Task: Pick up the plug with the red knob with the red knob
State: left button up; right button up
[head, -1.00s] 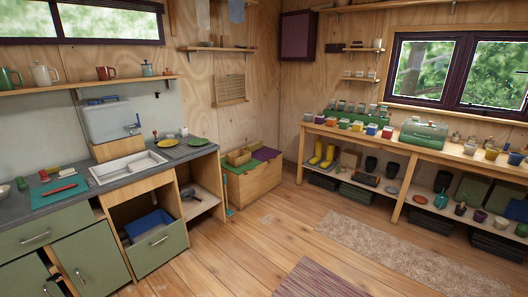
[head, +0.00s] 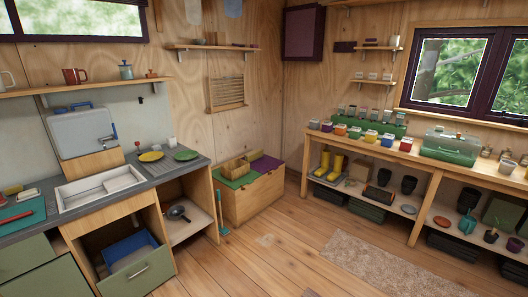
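A small item with a red top (head: 137,144) stands at the back of the grey counter, just right of the water container's tap and behind the sink's right end. It may be the plug with the red knob, but it is too small to tell. The white sink (head: 72,203) is set in the counter at the left. Neither of my grippers is in view.
A yellow plate (head: 151,156) and a green plate (head: 186,155) lie right of the sink. A drawer (head: 149,272) stands open below it. A wooden chest (head: 262,203) and a long bench (head: 408,157) line the walls.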

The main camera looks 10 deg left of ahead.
aim_at(140, 153)
jog(key=i+u, duration=0.1)
jog(key=i, duration=0.8)
jog(key=i+l+u, duration=0.15)
jog(key=i+u, duration=0.15)
jog(key=i, duration=0.25)
jog(key=i+l+u, duration=0.3)
jog(key=i, duration=0.2)
jog(key=i+l+u, duration=0.3)
jog(key=i+l, duration=0.05)
jog(key=i, duration=0.1)
